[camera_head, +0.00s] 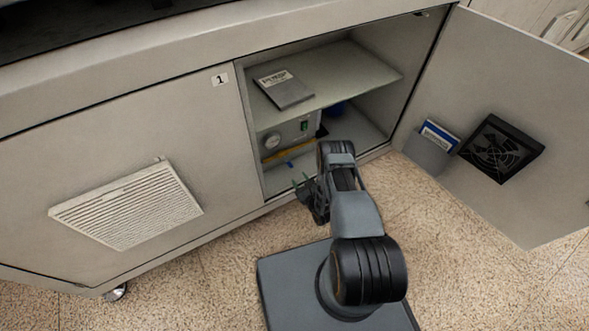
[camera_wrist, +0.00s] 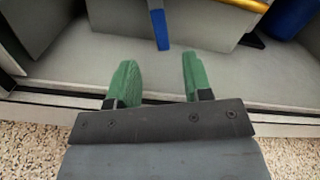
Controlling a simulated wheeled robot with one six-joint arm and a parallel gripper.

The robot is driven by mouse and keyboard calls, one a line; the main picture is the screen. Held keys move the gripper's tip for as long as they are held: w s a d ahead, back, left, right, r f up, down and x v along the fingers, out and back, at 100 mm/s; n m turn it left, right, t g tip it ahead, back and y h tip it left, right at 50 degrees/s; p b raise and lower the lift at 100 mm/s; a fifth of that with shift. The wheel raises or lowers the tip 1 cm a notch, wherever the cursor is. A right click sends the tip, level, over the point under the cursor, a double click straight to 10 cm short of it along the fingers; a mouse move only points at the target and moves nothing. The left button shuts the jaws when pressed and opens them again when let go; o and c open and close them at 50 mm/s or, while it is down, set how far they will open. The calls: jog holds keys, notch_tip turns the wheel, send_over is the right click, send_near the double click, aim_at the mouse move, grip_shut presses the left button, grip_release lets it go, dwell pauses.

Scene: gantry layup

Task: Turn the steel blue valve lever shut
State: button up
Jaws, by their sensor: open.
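The blue valve lever (camera_wrist: 160,28) hangs down in front of a grey unit in the cabinet, seen in the wrist view just beyond and between my fingertips. In the head view the lever (camera_head: 289,164) is a small blue bit below a yellow pipe (camera_head: 287,157). My gripper (camera_wrist: 155,70) is open and empty, its two green fingers spread at the cabinet's front edge. It is apart from the lever. In the head view my gripper (camera_head: 301,182) is at the cabinet opening, partly hidden by my arm.
The cabinet has a shelf (camera_head: 345,72) above the lever with a booklet (camera_head: 285,89) on it. The grey unit (camera_head: 298,132) has a gauge and green switch. A blue cylinder (camera_wrist: 289,17) stands to the right. The open door (camera_head: 480,100) is at right, with a black fan grille (camera_head: 500,150).

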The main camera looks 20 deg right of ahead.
jog(key=shift+p+v, duration=0.35)
jog(key=shift+v, duration=1.8)
jog(key=shift+c, duration=0.4)
